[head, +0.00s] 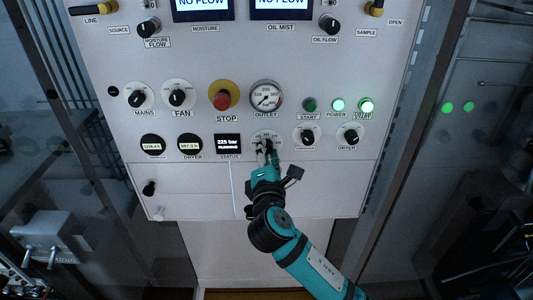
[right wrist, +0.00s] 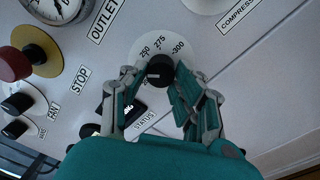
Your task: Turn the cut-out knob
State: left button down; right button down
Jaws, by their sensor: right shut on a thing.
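The cut-out knob (right wrist: 160,68) is a black round knob on a white dial plate marked 250, 275 and 300 in the right wrist view. In the head view its dial plate (head: 268,134) shows behind my right fingers, and the knob is mostly hidden there. My right gripper (right wrist: 160,82) has one finger on each side of the knob and is shut on it. In the head view my right gripper (head: 265,152) reaches up to the panel from below. My left gripper is not in view.
The compressor knob (head: 306,134) and dryer knob (head: 351,136) are to the right. The red stop button (head: 222,99) and outlet gauge (head: 265,96) are above. The panel below is mostly bare.

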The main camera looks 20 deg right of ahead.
jog(key=n, duration=0.3)
jog(key=r+n, duration=0.1)
jog(key=n, duration=0.1)
jog(key=shift+d+n, duration=0.25)
jog(key=shift+n, duration=2.25)
jog(key=c, duration=1)
grip_release()
jog(key=shift+f, duration=0.25)
jog(key=shift+s, duration=0.1)
